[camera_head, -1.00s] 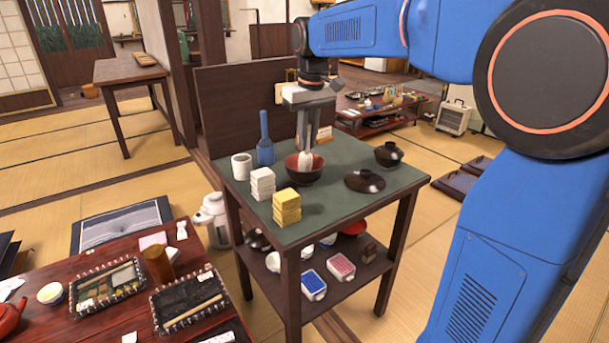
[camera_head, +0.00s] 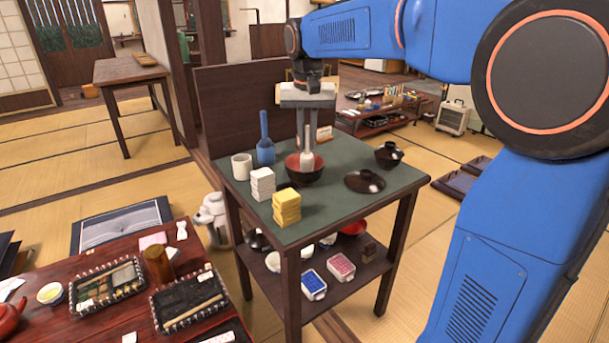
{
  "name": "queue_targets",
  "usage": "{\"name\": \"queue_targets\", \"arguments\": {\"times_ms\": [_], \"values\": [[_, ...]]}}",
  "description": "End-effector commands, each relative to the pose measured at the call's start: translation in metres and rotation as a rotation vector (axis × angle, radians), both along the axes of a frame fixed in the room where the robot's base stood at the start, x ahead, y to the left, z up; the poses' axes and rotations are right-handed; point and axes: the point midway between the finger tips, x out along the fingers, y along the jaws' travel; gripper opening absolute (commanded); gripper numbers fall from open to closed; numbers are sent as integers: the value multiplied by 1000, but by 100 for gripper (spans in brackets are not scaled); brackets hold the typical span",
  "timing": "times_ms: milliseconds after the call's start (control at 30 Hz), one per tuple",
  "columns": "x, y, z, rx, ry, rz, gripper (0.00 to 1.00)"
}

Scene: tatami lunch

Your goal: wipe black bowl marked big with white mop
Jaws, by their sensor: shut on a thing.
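The black bowl (camera_head: 304,178), with a red inside, stands upright on the green-topped table. My gripper (camera_head: 305,149) points down over it, its fingers shut on the handle of the white mop (camera_head: 307,160). The mop's white head is at the bowl's opening, overlapping the red inner wall. I cannot tell whether the head touches the wall. No "big" marking can be read on the bowl from here.
Around the bowl on the table (camera_head: 335,206) are a white cup (camera_head: 241,167), a blue bottle-like thing (camera_head: 265,141), white blocks (camera_head: 262,184), yellow blocks (camera_head: 286,207), a dark lid (camera_head: 365,181) and a lidded dark bowl (camera_head: 389,155). A brown panel (camera_head: 236,105) stands behind.

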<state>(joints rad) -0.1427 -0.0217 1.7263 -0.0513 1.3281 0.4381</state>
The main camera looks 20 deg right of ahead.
Motion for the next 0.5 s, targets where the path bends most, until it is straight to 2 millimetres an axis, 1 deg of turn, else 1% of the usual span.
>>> {"name": "queue_targets", "arguments": {"times_ms": [167,500], "values": [[0,0,0,1,0,93,0],[-2,-1,0,0,0,421,0]]}}
